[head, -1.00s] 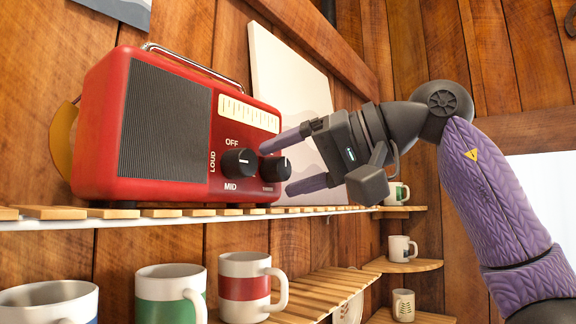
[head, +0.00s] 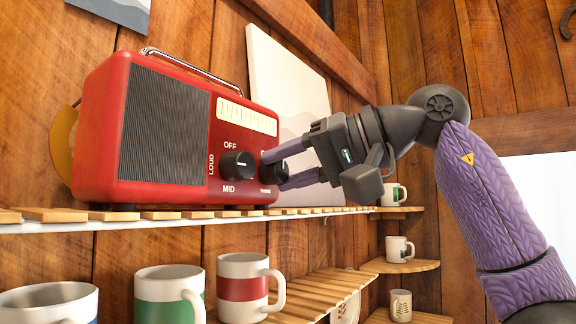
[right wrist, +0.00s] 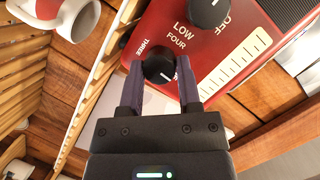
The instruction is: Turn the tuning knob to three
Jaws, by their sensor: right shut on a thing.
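A red radio (head: 170,130) with a dark speaker grille stands on the upper slatted shelf. Its front has a black volume knob (head: 238,165) marked OFF, MID and LOUD. Right of that is the black tuning knob (head: 274,171), partly covered by my fingers. My right gripper (head: 279,167) is shut on the tuning knob. In the right wrist view, the tuning knob (right wrist: 158,69) sits between both fingers. THREE and FOUR are printed near it, and it has a white pointer line. The volume knob (right wrist: 207,12) shows beyond it. My left gripper is out of view.
The upper shelf (head: 130,222) runs under the radio. Several mugs stand below, including a green-banded mug (head: 168,295) and a red-banded mug (head: 243,288). A pale panel (head: 285,90) leans behind the radio. Small corner shelves (head: 400,265) hold more mugs.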

